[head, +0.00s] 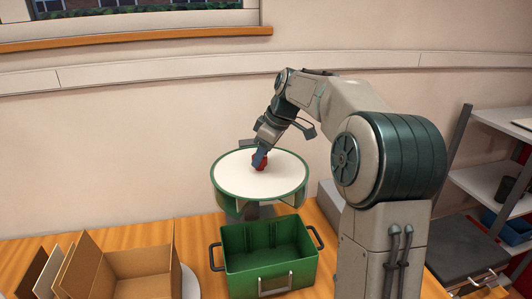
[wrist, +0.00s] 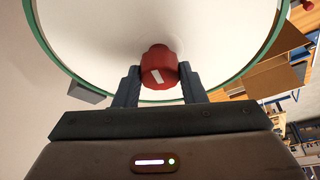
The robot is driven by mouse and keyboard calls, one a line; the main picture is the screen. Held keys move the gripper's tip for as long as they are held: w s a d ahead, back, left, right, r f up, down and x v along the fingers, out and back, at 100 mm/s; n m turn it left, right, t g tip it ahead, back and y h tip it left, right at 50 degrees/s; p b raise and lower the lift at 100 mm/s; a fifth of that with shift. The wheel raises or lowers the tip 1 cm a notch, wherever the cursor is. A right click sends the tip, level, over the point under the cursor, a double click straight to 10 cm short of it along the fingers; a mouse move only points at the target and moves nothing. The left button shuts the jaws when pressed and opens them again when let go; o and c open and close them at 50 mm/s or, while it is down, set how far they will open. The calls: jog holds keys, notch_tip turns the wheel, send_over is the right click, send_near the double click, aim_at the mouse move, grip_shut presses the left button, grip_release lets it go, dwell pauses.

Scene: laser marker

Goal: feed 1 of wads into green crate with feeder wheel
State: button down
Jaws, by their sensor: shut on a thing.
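The feeder wheel is a round white disc with a green rim (head: 232,173), standing behind the crate; its white top (wrist: 90,28) fills much of the wrist view. A red knob (head: 262,166) with a white mark stands at the disc's middle. It also shows in the wrist view (wrist: 159,66). My gripper (head: 259,160) is shut on the red knob, one finger on each side (wrist: 160,82). The green crate (head: 270,267) stands in front of the wheel, with dark handles at its sides. Its visible inside looks empty. I cannot make out any wads.
An open cardboard box (head: 140,264) and brown flaps stand at the left of the wooden table. A grey block (head: 329,200) is right of the wheel. Shelves (head: 485,185) stand at the far right. The wall is close behind the wheel.

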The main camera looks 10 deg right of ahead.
jog(key=shift+n, duration=0.4)
jog(key=c, duration=0.9)
grip_release()
jog(key=shift+r, duration=0.1)
jog(key=v, duration=1.3)
jog(key=shift+d+r, duration=0.25)
jog(key=shift+r, duration=0.1)
jog(key=shift+w, duration=0.1)
jog(key=s+a+f+m+h, duration=0.2)
jog(key=s+f+m, duration=0.4)
jog(key=s+f, duration=0.5)
jog(key=s+a+f+m+t+h+b, duration=0.1)
jog(key=s+a+f+m, duration=0.2)
jog(key=s+f+m, duration=0.3)
jog(key=s+f, duration=0.5)
jog(key=s, duration=0.7)
jog(key=shift+h, duration=0.4)
